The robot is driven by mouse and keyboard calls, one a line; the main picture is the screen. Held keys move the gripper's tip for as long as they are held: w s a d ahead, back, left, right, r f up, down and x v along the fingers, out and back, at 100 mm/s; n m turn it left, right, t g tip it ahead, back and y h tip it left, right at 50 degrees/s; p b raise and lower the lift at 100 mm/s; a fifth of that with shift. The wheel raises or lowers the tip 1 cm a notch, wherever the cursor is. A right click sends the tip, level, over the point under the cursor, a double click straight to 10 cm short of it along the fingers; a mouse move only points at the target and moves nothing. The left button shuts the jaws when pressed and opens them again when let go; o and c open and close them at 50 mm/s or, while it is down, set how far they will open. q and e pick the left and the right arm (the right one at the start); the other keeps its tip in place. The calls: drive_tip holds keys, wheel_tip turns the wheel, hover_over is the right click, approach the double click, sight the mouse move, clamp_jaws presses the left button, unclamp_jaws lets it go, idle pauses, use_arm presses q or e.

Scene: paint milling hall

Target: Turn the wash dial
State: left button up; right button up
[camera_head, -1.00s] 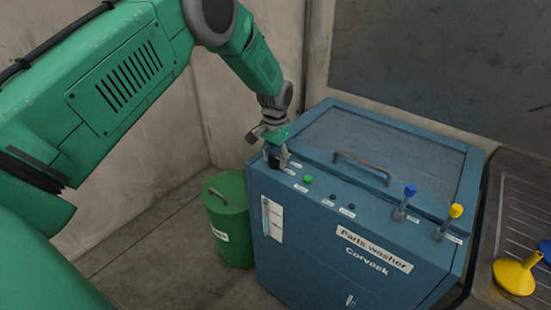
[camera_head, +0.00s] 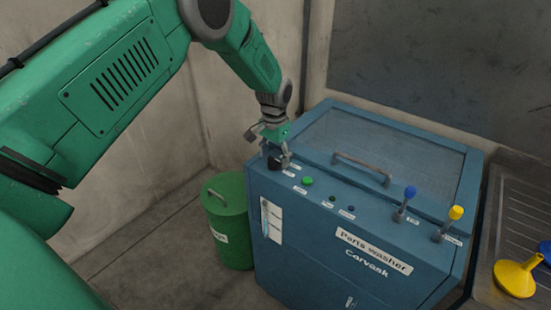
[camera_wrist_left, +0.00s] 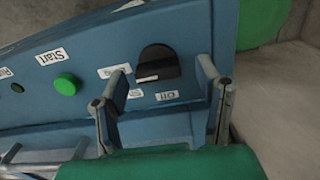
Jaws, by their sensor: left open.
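The wash dial is a black knob (camera_wrist_left: 158,66) with a pale pointer line, on the control panel of the blue parts washer (camera_head: 330,215). In the head view the dial (camera_head: 275,160) sits at the panel's left end, partly hidden by my left gripper (camera_head: 272,150). In the left wrist view my left gripper (camera_wrist_left: 160,100) is open, its two fingers on either side of the dial. I cannot tell whether either finger touches it. Labels stand around the dial, one reading "Off". My right gripper is not in view.
A green start button (camera_head: 307,181) and small dark buttons lie right of the dial. Blue (camera_head: 409,192) and yellow (camera_head: 456,212) levers stand farther right. A lid handle (camera_head: 361,165) rises behind. A green bin (camera_head: 229,220) stands left of the washer; a yellow funnel (camera_head: 517,274) is at far right.

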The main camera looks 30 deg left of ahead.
use_arm(q)
wheel_tip(320, 180, up, 11)
drive_tip(key=shift+w, duration=0.15)
idle(0.5)
drive_tip(key=shift+f, duration=0.15)
